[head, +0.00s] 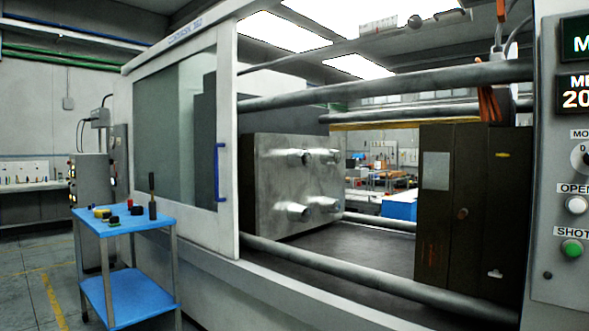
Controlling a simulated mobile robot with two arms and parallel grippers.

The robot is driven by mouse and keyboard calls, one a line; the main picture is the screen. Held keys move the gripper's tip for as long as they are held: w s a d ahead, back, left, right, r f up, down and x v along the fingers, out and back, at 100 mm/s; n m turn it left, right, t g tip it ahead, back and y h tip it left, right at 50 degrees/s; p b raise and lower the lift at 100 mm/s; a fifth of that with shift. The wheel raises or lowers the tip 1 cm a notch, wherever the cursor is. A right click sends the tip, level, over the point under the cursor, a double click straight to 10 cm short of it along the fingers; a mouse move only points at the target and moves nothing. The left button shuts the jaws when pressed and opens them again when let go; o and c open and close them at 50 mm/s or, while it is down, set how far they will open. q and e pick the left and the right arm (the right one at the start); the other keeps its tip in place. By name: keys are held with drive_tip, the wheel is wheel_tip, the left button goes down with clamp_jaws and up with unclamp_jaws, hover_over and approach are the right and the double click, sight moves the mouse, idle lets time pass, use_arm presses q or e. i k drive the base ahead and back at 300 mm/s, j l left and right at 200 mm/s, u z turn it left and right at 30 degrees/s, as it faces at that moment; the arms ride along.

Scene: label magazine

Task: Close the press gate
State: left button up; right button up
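The press gate (228,130) is a white-framed sliding panel with a dark window, at the left of the machine opening. It stands open, and the space to its right is uncovered. A blue vertical handle (218,172) is on the gate's right-hand frame. Inside the opening I see a metal platen (270,185) with several round studs, thick tie bars (340,275) and a dark mould block (440,220). Neither of my grippers shows in the head view.
A blue two-shelf cart (140,222) with small tools stands in front of the machine at the left, near the gate. A control panel (565,200) with a dial and buttons is at the right edge. Floor at the far left is clear.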

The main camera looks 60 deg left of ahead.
sight(218, 233)
drive_tip(key=u, duration=2.75)
